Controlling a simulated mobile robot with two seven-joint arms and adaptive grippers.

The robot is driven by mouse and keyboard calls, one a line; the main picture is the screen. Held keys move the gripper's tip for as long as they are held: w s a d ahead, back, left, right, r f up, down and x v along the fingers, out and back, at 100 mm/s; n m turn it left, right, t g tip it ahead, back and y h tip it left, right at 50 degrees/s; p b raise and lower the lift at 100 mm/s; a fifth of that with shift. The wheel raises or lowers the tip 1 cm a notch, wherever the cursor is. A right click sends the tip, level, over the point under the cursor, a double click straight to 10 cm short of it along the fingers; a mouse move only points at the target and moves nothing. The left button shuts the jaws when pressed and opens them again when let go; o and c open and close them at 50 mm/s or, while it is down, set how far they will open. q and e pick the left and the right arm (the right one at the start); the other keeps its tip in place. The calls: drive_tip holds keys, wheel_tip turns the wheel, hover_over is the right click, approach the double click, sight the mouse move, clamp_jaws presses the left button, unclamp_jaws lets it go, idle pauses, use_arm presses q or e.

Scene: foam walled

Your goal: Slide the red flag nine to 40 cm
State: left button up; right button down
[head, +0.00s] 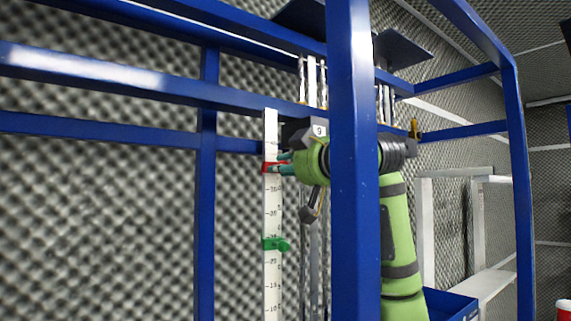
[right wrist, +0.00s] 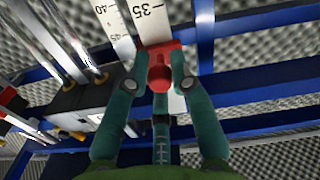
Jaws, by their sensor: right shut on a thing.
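The white upright scale (head: 271,205) stands left of the blue post in the head view, with black marks and numbers. The red flag (head: 268,168) sits across its upper part. In the right wrist view, the red flag (right wrist: 160,78) has its knob between the teal fingers, and the number 35 shows on the scale (right wrist: 150,18) just beyond it. My right gripper (head: 281,166) is shut on the red flag; its fingers also show in the wrist view (right wrist: 160,72). The flag's exact reading cannot be told. My left gripper is not in view.
A green flag (head: 273,244) sits lower on the scale. A grey block marked 9 (head: 308,131) is just above and right of my gripper. A blue post (head: 351,230) stands in front of my right arm.

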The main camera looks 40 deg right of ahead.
drive_tip(key=shift+f, duration=0.25)
drive_tip(key=c, duration=1.2)
unclamp_jaws()
drive_tip(key=shift+c, duration=0.2)
drive_tip(key=shift+o, duration=0.9)
drive_tip(key=shift+w+a, duration=0.1)
drive_tip(key=shift+w, duration=0.15)
drive_tip(key=s+a, duration=0.1)
drive_tip(key=s, duration=1.1)
drive_tip(key=shift+a, duration=0.15)
